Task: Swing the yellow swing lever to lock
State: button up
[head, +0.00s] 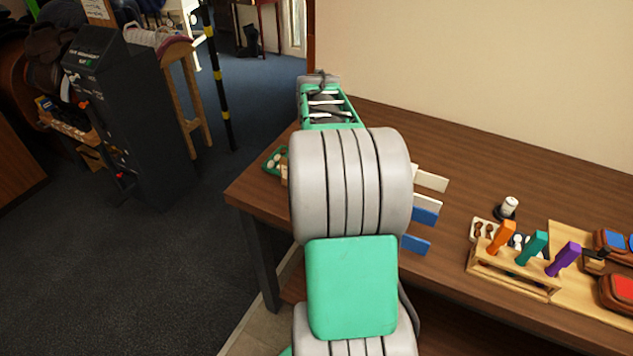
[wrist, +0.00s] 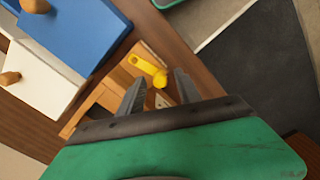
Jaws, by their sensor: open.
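The yellow swing lever (wrist: 148,68) shows in the wrist view on a light wooden block (wrist: 132,70). It has a flat arm and a round knob end (wrist: 160,79). My gripper (wrist: 158,80) is open, with its two dark fingers pointing toward the lever and the knob showing between the tips. I cannot tell whether the fingers touch it. In the head view my own arm hides the lever and the gripper.
Blue (wrist: 75,30) and white (wrist: 38,85) panels with wooden knobs lie beside the block. In the head view, a wooden rack (head: 515,280) with orange, teal and purple handles stands on the table (head: 455,215) at right. The table's left edge is near the arm.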

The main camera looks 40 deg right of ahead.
jog(key=shift+c, duration=0.3)
grip_shut()
dwell(0.3)
jog(key=m, duration=0.1)
jog(key=d+m, duration=0.1)
jog(key=shift+w+m+p, duration=0.3)
jog(key=shift+m+p, duration=0.05)
jog(key=shift+m, duration=0.05)
jog(key=shift+o, duration=0.3)
grip_release()
